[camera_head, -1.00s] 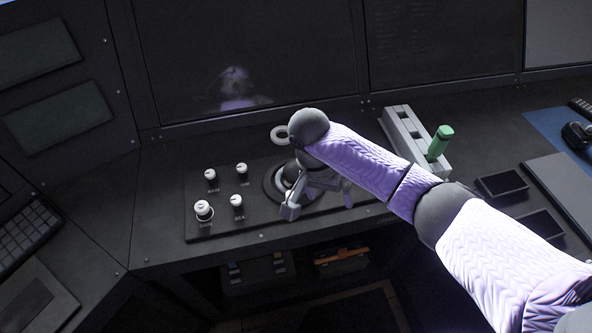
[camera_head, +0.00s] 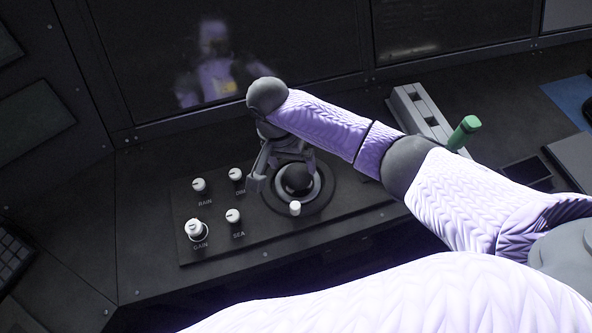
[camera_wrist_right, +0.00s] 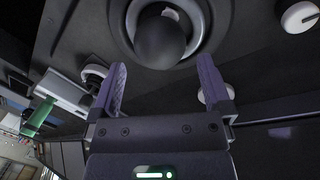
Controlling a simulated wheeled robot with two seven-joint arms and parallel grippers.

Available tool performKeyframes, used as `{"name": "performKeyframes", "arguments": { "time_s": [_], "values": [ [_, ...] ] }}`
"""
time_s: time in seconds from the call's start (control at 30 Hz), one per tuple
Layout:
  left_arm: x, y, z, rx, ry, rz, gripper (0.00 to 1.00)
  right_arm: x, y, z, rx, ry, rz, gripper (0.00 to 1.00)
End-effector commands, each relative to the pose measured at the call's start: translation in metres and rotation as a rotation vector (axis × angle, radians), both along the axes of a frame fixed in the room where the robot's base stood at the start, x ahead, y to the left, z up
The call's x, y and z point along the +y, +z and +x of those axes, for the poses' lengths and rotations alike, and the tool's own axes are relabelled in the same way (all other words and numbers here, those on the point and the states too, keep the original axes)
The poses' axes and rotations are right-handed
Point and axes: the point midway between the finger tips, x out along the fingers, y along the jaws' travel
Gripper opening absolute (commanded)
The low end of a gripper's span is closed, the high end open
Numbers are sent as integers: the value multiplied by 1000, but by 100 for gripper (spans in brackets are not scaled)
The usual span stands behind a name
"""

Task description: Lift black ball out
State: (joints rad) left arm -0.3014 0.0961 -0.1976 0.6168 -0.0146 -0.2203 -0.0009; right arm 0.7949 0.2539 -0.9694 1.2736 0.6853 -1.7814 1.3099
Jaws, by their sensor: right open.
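The black ball (camera_head: 297,178) sits in a round grey ring (camera_head: 318,187) set in the dark control panel. In the right wrist view the ball (camera_wrist_right: 160,40) is dark and smooth, seated inside its pale ring. My right gripper (camera_head: 283,173) is open at the far side of the ball, partly overlapping it in the head view. In the right wrist view the open fingers (camera_wrist_right: 162,66) point toward the ball, which shows just beyond the fingertips, with nothing held. My left gripper is not in view.
White knobs (camera_head: 194,229) stand on the panel left of the ball. A grey lever unit (camera_head: 420,113) with a green handle (camera_head: 465,131) stands to the right. A dark screen (camera_head: 230,60) rises behind.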

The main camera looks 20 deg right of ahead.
Motion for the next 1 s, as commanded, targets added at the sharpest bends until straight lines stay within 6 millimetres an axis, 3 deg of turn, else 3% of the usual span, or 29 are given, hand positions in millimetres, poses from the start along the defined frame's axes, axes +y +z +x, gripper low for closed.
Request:
{"name": "performKeyframes", "arguments": {
  "time_s": [0.2, 0.3, 0.57, 0.9, 0.93, 1.0],
  "values": [
    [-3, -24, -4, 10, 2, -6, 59, -9, -45, -4, 2, -1, -2, 100],
    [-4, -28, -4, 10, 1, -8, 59, -11, -57, -5, 2, 0, -1, 100],
    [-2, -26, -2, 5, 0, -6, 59, -11, -58, -6, 0, 1, 1, 98],
    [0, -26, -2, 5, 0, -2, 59, -11, -58, -6, 0, 0, 0, 26],
    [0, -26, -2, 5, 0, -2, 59, -11, -58, -6, 0, 0, 0, 21],
    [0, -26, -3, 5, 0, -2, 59, -11, -57, -5, -1, 0, 1, 21]
  ]
}}
